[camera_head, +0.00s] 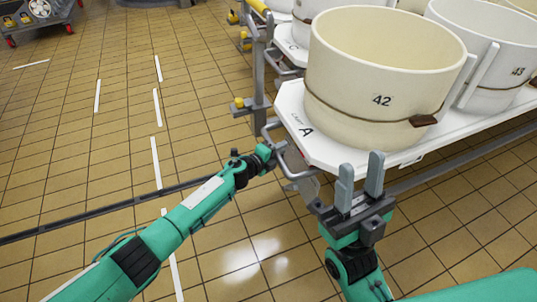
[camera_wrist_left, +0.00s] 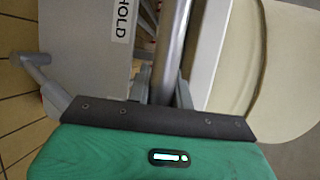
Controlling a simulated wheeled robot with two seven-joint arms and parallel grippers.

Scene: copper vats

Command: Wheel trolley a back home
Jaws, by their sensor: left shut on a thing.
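Trolley a (camera_head: 290,112) is a white-topped cart marked "A" at its near left corner. It carries cream tubs, among them tub 42 (camera_head: 381,101) and tub 43 (camera_head: 490,85). My left gripper (camera_head: 274,150) is shut on the grey tubular handle (camera_head: 268,128) at the trolley's near end. The left wrist view shows a grey bar (camera_wrist_left: 170,50) running up from the gripper body, and a grey plate with the word "HOLD" (camera_wrist_left: 121,20).
A grey post with yellow fittings (camera_head: 259,75) stands close to the trolley's left side. More tubs stand behind. A dark floor channel (camera_head: 105,211) crosses the tiles. White dashed lines (camera_head: 156,160) mark open floor at left. A red-wheeled cart (camera_head: 38,18) stands far left.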

